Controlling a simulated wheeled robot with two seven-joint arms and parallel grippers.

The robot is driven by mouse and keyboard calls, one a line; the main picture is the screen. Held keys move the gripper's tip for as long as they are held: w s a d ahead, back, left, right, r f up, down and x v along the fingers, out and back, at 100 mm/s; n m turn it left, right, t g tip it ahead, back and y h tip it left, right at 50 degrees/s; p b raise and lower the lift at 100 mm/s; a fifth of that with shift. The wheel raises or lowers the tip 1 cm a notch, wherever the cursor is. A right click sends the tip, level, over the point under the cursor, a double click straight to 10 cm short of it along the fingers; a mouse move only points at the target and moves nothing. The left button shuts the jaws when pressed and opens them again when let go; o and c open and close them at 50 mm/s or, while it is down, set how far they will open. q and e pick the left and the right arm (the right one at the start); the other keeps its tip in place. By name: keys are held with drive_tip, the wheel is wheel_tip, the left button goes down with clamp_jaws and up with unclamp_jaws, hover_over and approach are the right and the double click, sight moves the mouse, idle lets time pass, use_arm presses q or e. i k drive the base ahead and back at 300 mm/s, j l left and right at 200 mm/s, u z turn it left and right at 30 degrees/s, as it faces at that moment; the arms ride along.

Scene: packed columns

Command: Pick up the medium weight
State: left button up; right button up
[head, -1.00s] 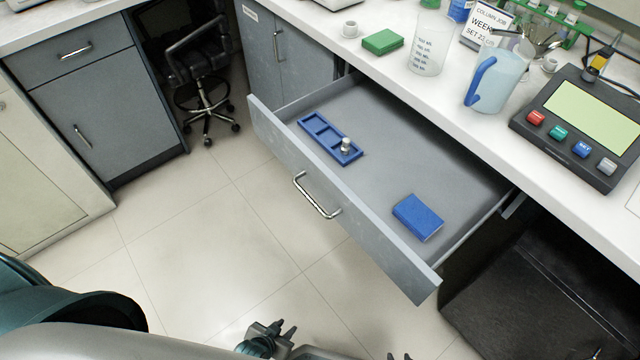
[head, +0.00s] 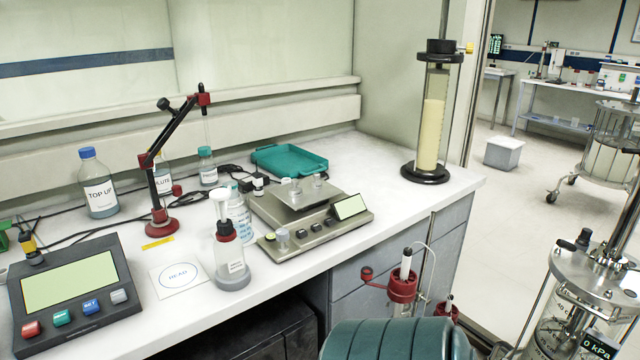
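A balance (head: 345,228) with a square metal pan stands on the white bench. Two small pale metallic pieces, a left one (head: 296,187) and a right one (head: 318,180), show on or just behind its pan. Another small metallic cylinder (head: 282,235) stands at the balance's front left. These look like weights, but I cannot tell which is the medium one. The open drawer and its blue weight holder are out of view. Neither of my grippers shows; only a teal part of my arm is at the bottom.
A control box (head: 70,292) is at the left. A teal tray (head: 289,160) and a tall column (head: 432,115) stand behind. Red-clamped glassware (head: 401,285) is in front of the bench.

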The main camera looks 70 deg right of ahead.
sight(316, 183)
drive_tip(key=z, duration=2.25)
drive_tip(key=i+l, duration=0.65)
drive_tip(key=i, duration=0.1)
